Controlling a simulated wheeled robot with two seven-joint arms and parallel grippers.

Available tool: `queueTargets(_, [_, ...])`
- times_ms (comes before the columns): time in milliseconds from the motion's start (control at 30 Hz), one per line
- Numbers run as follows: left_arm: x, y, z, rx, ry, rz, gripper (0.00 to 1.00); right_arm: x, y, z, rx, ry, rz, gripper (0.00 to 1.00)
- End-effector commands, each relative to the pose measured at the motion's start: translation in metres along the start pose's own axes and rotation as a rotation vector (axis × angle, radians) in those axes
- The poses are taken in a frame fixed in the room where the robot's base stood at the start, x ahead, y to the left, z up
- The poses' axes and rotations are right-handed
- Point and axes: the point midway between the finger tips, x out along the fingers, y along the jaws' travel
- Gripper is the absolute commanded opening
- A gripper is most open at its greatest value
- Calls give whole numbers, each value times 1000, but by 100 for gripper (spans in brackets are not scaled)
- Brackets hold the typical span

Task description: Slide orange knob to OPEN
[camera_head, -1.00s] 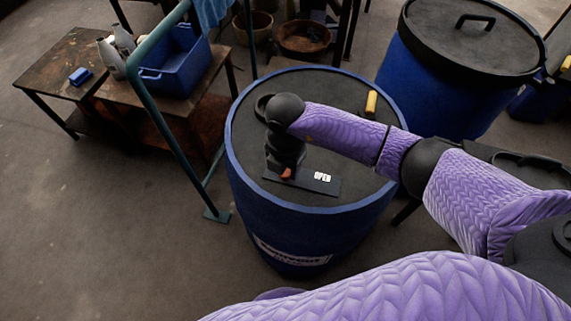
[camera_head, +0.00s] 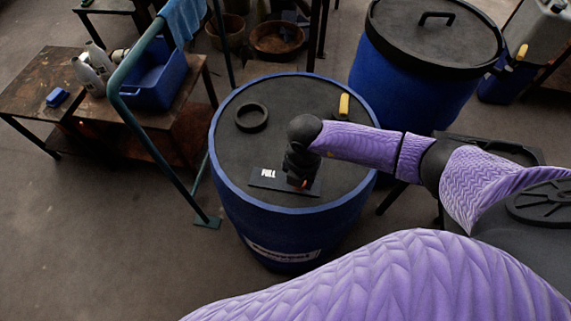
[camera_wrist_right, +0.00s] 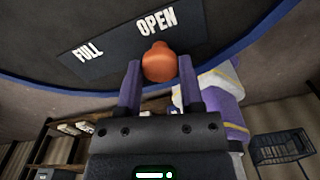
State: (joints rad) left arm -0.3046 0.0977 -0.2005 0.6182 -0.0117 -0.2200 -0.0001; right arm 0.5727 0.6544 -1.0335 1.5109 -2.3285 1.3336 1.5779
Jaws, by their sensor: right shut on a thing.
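The orange knob (camera_wrist_right: 158,62) sits between the two fingers of my right gripper (camera_head: 299,178), which is shut on it. In the wrist view the knob is at the OPEN end of the dark label plate (camera_wrist_right: 115,50), close below the word OPEN and well to the right of FULL. My left gripper is not in view.
The blue vat (camera_head: 280,225) has a black ring (camera_head: 252,117) and a yellow piece (camera_head: 344,104) on its lid. A second lidded vat (camera_head: 420,85) stands behind right. A green rail (camera_head: 160,140) and a low table with a blue crate (camera_head: 160,85) stand left.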

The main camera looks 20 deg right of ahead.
Motion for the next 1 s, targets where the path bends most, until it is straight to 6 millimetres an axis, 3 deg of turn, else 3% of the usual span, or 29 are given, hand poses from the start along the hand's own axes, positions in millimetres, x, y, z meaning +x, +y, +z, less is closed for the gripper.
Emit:
queueTargets(233, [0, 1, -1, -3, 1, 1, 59, 1, -3, 2, 2, -5, -10, 0])
queueTargets(267, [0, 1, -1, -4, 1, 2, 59, 1, -3, 2, 2, -5, -10, 50])
queueTargets(433, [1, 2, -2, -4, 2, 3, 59, 1, -3, 2, 2, -4, -9, 84])
queueTargets(733, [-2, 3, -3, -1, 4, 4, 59, -4, -2, 2, 1, -3, -5, 84])
queueTargets(1000, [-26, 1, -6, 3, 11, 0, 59, -71, -1, 2, 1, -5, -3, 84])
